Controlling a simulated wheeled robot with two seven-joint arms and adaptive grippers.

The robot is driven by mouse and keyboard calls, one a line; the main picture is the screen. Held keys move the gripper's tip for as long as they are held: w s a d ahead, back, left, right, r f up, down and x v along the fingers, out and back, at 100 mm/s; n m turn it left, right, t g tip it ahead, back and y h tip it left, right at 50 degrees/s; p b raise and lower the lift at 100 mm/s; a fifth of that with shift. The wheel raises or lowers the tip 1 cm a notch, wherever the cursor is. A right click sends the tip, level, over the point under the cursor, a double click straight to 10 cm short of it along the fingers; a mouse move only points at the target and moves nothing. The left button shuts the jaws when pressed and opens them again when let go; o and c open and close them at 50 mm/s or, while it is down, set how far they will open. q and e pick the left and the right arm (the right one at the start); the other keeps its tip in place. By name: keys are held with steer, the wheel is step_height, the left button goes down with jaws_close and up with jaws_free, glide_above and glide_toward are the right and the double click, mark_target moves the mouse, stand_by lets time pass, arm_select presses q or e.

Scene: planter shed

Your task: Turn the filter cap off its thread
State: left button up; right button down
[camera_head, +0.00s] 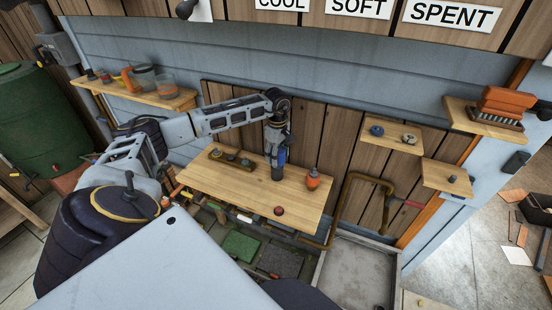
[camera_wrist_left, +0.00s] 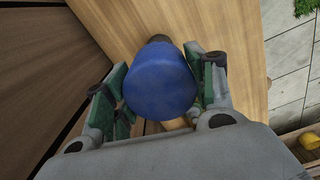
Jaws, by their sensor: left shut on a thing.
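The blue filter cap (camera_head: 281,157) is at the top of a dark upright filter body (camera_head: 277,174) on the wooden bench (camera_head: 215,184). My left gripper (camera_head: 279,148) comes down from above and is shut on the cap. In the left wrist view the round blue cap (camera_wrist_left: 160,80) sits between the green finger pads of my left gripper (camera_wrist_left: 163,88). A small dark end shows beyond the cap in that view. The thread is hidden, so I cannot tell how far the cap is turned. My right gripper is not in view.
An orange bottle (camera_head: 313,179) stands right of the filter. A dark red round piece (camera_head: 279,210) lies near the bench's front edge. A strip with several small round parts (camera_head: 231,159) lies to the left. A brown pipe (camera_head: 345,195) runs beside the bench's right end.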

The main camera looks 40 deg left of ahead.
arm_select(q)
steer(key=shift+r+p, duration=1.65)
steer(key=shift+r, duration=1.3)
steer(key=shift+r, duration=0.15)
steer(key=shift+d, duration=0.1)
